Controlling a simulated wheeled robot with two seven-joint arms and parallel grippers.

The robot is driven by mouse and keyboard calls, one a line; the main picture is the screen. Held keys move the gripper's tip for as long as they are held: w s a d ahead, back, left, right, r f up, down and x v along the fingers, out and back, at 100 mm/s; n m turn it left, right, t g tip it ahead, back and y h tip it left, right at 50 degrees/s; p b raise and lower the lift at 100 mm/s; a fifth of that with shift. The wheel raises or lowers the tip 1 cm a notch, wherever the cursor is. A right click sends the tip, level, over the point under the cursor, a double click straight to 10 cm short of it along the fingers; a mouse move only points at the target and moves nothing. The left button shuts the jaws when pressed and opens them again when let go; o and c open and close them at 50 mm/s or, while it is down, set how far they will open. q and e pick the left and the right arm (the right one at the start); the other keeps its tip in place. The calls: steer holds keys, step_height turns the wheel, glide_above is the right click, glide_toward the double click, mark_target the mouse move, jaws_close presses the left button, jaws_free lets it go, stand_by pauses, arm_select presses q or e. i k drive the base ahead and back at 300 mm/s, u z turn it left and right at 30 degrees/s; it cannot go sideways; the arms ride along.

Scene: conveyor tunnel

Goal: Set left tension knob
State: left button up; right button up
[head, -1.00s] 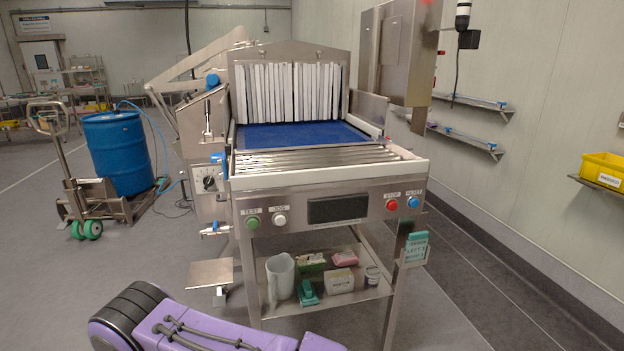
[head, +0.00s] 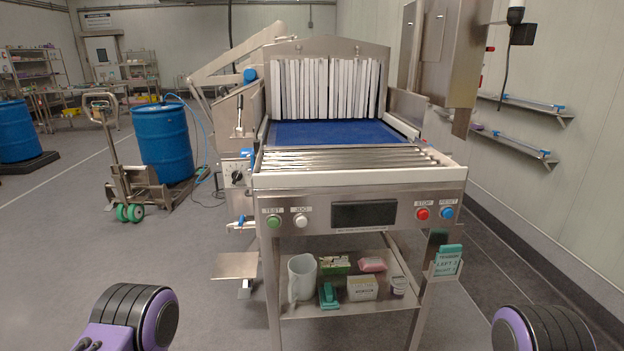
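A round black tension knob (head: 237,177) with a pale dial plate sits on the left side of the steel conveyor machine (head: 390,188), below a blue clamp (head: 247,153). Its exact setting is too small to read. A teal and white card (head: 447,262) on the front right leg reads "TENSION", "LEFT" and "RIGHT" with numbers I cannot read surely. Purple and black parts of my arms show at the bottom left and bottom right, well in front of the machine. Neither gripper is in view.
The front panel has a green TEST button (head: 274,222), a white JOG button (head: 301,220), a red STOP button (head: 423,214) and a blue RESET button (head: 447,213). A small steel plate (head: 236,265) juts out low left. Blue drum (head: 165,143) and pallet jack (head: 130,190) stand left; floor in front is clear.

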mark_target(237, 176)
steer(key=z, duration=0.15)
steer(key=i, duration=1)
